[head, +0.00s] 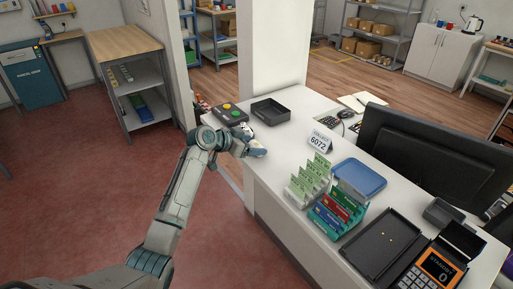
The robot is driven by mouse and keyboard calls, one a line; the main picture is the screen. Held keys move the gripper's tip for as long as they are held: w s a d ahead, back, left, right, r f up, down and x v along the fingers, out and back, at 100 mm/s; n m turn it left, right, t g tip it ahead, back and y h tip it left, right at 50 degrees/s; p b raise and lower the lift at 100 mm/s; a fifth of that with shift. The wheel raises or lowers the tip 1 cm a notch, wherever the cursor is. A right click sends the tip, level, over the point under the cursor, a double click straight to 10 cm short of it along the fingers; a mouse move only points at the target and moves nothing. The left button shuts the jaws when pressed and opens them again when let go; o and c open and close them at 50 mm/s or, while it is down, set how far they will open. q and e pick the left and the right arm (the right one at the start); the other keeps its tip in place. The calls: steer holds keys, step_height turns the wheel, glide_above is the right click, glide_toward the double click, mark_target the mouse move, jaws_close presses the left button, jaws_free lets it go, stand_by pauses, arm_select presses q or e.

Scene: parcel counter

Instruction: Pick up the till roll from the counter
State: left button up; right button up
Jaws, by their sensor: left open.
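My left arm reaches in from the left to the near-left end of the white counter (286,184). My left gripper (254,148) is open, low over the counter top, just in front of the black tray. I cannot make out the till roll for sure. Small pale shapes show right at the gripper, and I cannot tell whether one of them is the roll. The hand hides part of the counter there. My right gripper is out of view.
A box with coloured buttons (230,114) and a black tray (270,111) stand behind the gripper. To the right are a number sign (320,141), card racks (309,182), a blue tray (358,178), a monitor (430,150) and a payment terminal (432,270). Clear counter lies between hand and racks.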

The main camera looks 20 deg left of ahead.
arm_select(q)
steer(key=c, duration=1.1)
steer(key=shift+o, duration=0.2)
